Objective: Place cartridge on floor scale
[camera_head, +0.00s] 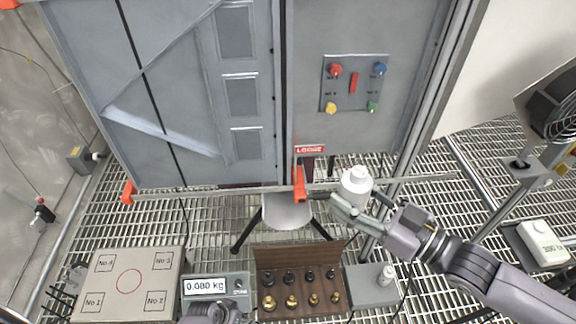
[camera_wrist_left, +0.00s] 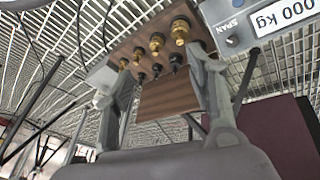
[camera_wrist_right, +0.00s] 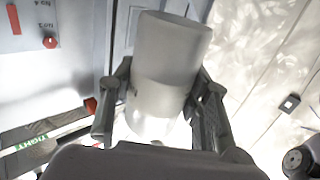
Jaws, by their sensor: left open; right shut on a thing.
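The white cylindrical cartridge (camera_head: 356,181) is in my right gripper (camera_head: 358,198), held up in front of the grey cabinet. In the right wrist view the cartridge (camera_wrist_right: 168,65) sits between both fingers (camera_wrist_right: 160,105), slightly tilted. A grey platform scale (camera_head: 140,257), with a red circle and corners marked No 1 to No 4, is at the lower left, apart from the cartridge. My left gripper (camera_head: 210,312) is mostly cut off at the bottom edge. In the left wrist view its fingers (camera_wrist_left: 155,85) are apart and empty.
A wooden box of brass and black weights (camera_head: 300,282) lies at bottom centre, beside a grey block (camera_head: 370,285). A smaller white device with a display (camera_head: 543,243) is at the right. The cabinet (camera_head: 210,90) with a lower rail blocks the back. A stool (camera_head: 287,212) stands under it.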

